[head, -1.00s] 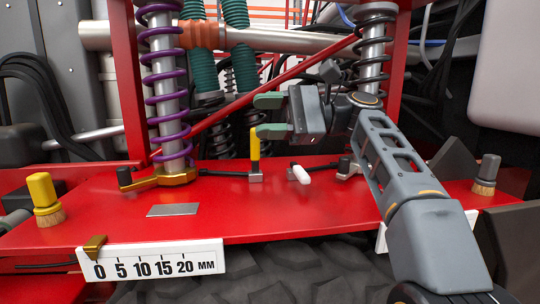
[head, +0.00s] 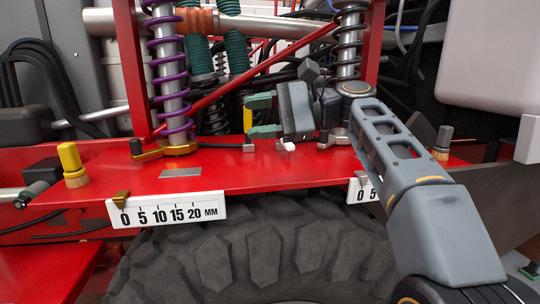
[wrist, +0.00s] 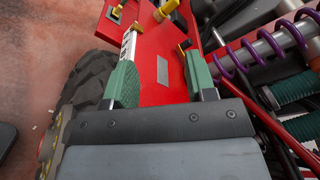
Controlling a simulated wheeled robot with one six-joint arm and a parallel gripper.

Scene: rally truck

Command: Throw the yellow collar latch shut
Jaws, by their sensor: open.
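The yellow collar latch (head: 247,121) stands upright in the head view, on a small grey bracket (head: 248,147) on the red deck. A dark rod runs from the bracket left to the gold collar (head: 166,151) at the foot of the purple spring. My gripper (head: 259,116) has green fingers, one above the other in the head view. It is open and empty. The latch shows at the left edge of the gap between the fingertips; whether it is between them in depth I cannot tell. In the wrist view, my gripper (wrist: 162,86) is open and I cannot make out the latch.
A white-tipped latch (head: 286,146) lies just right of the yellow one, below my gripper. A yellow knob (head: 73,164) and a millimetre scale (head: 170,210) are at the left. A grey plate (head: 181,173) lies on the deck. The tire (head: 240,255) is below.

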